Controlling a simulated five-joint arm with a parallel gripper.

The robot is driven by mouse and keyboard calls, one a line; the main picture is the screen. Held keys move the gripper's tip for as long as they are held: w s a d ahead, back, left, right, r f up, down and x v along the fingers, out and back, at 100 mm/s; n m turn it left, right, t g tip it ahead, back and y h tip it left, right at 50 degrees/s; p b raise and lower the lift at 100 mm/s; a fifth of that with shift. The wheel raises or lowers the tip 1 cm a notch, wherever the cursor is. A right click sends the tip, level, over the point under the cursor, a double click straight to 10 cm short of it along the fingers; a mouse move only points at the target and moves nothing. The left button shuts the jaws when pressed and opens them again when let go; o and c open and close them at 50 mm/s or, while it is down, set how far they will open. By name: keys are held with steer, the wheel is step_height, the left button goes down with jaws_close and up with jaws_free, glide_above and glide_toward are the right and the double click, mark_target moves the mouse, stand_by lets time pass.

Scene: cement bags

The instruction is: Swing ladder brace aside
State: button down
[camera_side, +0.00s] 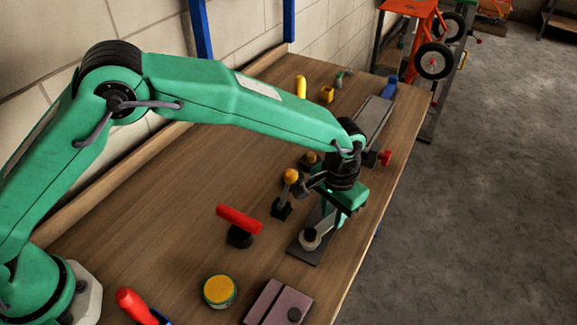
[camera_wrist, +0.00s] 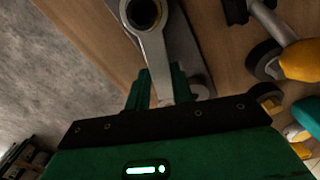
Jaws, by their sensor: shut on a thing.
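The brace is a light grey metal bar with a round pivot ring (camera_side: 311,238) on a dark flat base plate (camera_side: 303,252), near the bench's right edge. In the wrist view the brace (camera_wrist: 155,50) runs from its ring at the top down between the green fingers. My gripper (camera_side: 333,214) is low over the plate and shut on the bar's end away from the pivot; in the wrist view the fingers (camera_wrist: 160,92) lie on either side of it. The gripped end is partly hidden by the fingers.
Left of my gripper stand a yellow-knobbed lever (camera_side: 283,202) and a red-handled piece (camera_side: 239,220). A yellow-topped round tin (camera_side: 219,291) and a mauve block (camera_side: 278,303) lie in front. A grey rail piece with a red knob (camera_side: 385,157) is behind. The bench's middle left is clear.

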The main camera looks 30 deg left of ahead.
steer(key=shift+s+d+m, duration=0.2)
steer(key=shift+d+m, duration=0.2)
steer(key=shift+m, duration=0.35)
steer(key=shift+s+d+m, duration=0.15)
steer(key=shift+d+m, duration=0.2)
steer(key=shift+m, duration=0.4)
steer(key=shift+r, duration=0.1)
steer(key=c, duration=1.2)
jaws_free()
step_height(320, 180, up, 8)
